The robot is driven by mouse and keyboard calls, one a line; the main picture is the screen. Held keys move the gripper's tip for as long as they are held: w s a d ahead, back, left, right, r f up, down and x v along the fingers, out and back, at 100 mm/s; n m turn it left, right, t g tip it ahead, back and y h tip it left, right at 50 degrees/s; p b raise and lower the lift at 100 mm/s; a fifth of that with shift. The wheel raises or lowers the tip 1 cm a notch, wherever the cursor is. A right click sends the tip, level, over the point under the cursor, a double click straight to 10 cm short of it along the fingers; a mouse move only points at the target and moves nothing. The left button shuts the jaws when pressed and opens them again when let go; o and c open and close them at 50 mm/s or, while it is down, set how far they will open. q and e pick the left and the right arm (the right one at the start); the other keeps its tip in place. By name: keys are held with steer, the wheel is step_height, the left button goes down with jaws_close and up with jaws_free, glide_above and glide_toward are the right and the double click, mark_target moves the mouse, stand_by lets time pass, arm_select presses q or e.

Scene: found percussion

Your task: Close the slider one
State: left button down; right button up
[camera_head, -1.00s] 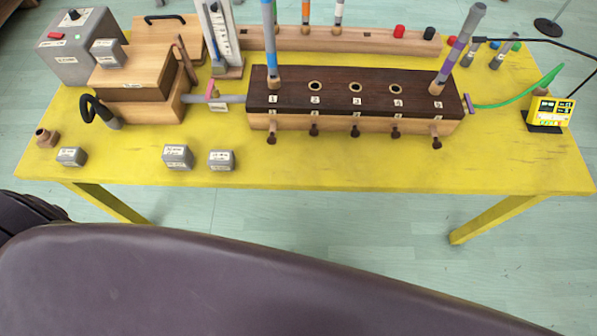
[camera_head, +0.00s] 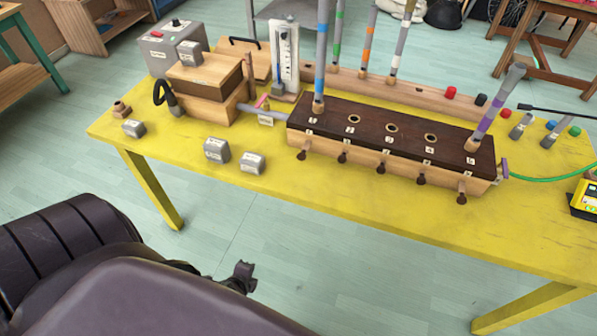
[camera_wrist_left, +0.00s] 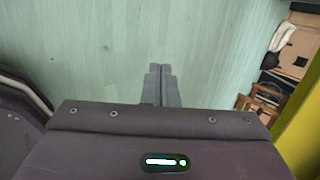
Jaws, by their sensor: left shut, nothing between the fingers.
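The dark brown-topped wooden box (camera_head: 370,145) sits on the yellow table with numbered holes on top. A row of dark slider knobs lines its front face. Slider one (camera_head: 302,155) is at the left end, under label 1. It sticks out further than the middle knobs, with a pale stem showing. A grey and blue banded tube (camera_head: 320,60) stands in hole 1. My left gripper (camera_head: 244,270) is low in front of the table, beyond its front edge and well apart from the slider. In the left wrist view its fingers (camera_wrist_left: 160,72) are together and empty above the floor.
Small grey labelled blocks (camera_head: 216,150) stand near the table's front edge, left of the box. A wooden bellows-like box (camera_head: 205,90) is behind them. The slider at the right end (camera_head: 462,198) also sticks out. The floor before the table is clear.

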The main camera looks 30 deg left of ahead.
arm_select(q)
steer(key=w+r+m+t+b, duration=0.2)
steer(key=w+r+m+t, duration=0.1)
steer(key=w+r+m, duration=0.25)
steer(key=m+t+b, duration=0.4)
steer(key=m+t, duration=0.2)
steer(key=m, duration=0.7)
glide_toward(299, 156)
steer(key=x, duration=0.7)
steer(key=shift+d+f, duration=0.25)
steer(key=shift+f, duration=0.1)
steer(key=x, duration=0.3)
steer(key=shift+w+a+r, duration=0.15)
steer(key=shift+a, duration=0.1)
steer(key=shift+r+t, duration=0.2)
steer(key=shift+t, duration=0.1)
steer(key=shift+a, duration=0.1)
